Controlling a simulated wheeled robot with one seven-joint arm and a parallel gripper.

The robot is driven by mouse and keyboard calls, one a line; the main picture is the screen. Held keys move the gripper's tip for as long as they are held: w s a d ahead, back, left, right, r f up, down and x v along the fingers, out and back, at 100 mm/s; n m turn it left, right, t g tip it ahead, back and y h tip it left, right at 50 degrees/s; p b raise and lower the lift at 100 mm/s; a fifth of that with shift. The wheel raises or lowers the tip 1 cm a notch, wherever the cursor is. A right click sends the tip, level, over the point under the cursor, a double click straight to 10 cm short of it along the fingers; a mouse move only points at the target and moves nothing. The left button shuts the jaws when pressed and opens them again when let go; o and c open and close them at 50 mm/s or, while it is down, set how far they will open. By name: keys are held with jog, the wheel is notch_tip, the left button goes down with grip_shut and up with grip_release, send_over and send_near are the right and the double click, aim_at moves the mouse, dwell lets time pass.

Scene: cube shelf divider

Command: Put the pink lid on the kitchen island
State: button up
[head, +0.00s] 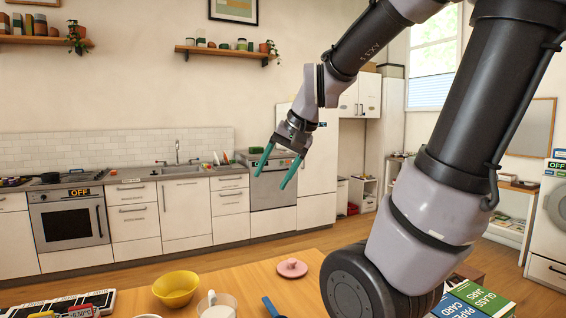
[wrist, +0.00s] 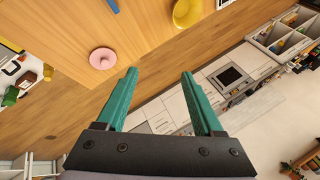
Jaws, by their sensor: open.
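The pink lid (head: 292,267) is a round disc with a small knob on top. It lies on the wooden top of the kitchen island (head: 250,281), near the far edge. The wrist view also shows the lid (wrist: 103,58) on the wooden top (wrist: 75,25), left of the fingers. My gripper (head: 276,170) has two teal fingers. It is open and empty, held in the air well above the island. In the wrist view the gripper (wrist: 160,75) has a clear gap between its fingertips.
A yellow bowl (head: 176,288) stands left of the lid. A mug (head: 217,305) and a blue handle (head: 271,307) are at the front edge of view. A green box (head: 478,300) stands at the lower right. Counters with an oven (head: 70,218) line the back wall.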

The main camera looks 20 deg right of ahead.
jog(key=s+r+n+t+h, duration=0.1)
jog(key=s+r, duration=0.2)
jog(key=s, duration=0.4)
jog(key=shift+s+a+r+t, duration=0.15)
jog(key=shift+a+r+t, duration=0.15)
jog(key=shift+a+r, duration=0.1)
